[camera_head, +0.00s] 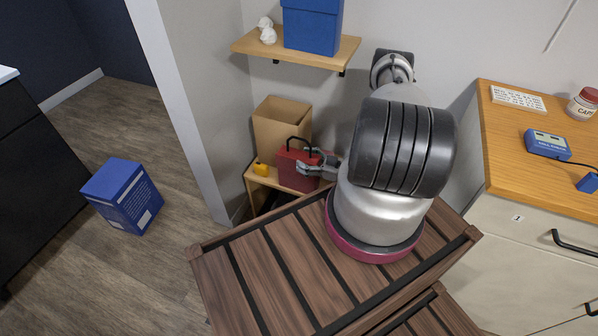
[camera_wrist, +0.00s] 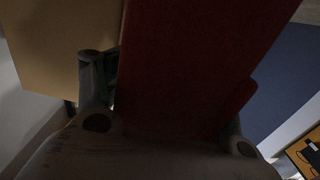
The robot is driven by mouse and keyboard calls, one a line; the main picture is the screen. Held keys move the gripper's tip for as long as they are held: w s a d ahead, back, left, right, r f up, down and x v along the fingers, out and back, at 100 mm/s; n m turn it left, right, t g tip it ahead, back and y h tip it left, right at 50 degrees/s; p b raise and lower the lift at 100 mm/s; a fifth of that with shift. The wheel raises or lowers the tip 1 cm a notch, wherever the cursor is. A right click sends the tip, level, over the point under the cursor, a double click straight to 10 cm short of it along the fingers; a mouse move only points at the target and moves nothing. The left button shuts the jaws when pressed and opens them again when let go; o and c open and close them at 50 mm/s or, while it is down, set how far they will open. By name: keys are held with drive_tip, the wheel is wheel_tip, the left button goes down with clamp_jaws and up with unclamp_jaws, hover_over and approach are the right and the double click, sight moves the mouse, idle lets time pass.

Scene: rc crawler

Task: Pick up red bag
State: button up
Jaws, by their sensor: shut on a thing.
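The red bag (camera_head: 297,170), with a black handle on top, is at the small wooden shelf in the corner in the head view. My gripper (camera_head: 314,163) reaches it from the right, at its upper right side. In the wrist view the dark red bag (camera_wrist: 190,70) fills the middle, between the two fingers of my gripper (camera_wrist: 168,105). The gripper is shut on the bag. The bag looks upright. Whether its base touches the shelf is hard to tell.
A cardboard box (camera_head: 280,124) stands behind the bag and a small yellow item (camera_head: 261,169) lies left of it on the low shelf (camera_head: 254,185). A wall shelf (camera_head: 300,48) with a blue box (camera_head: 312,25) is above. A wooden desk (camera_head: 520,150) is right; a blue box (camera_head: 122,196) is on the floor.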

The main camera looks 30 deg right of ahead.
idle(0.3)
wheel_tip(320, 180, up, 10)
idle(0.5)
drive_tip(key=shift+c, duration=0.2)
idle(0.5)
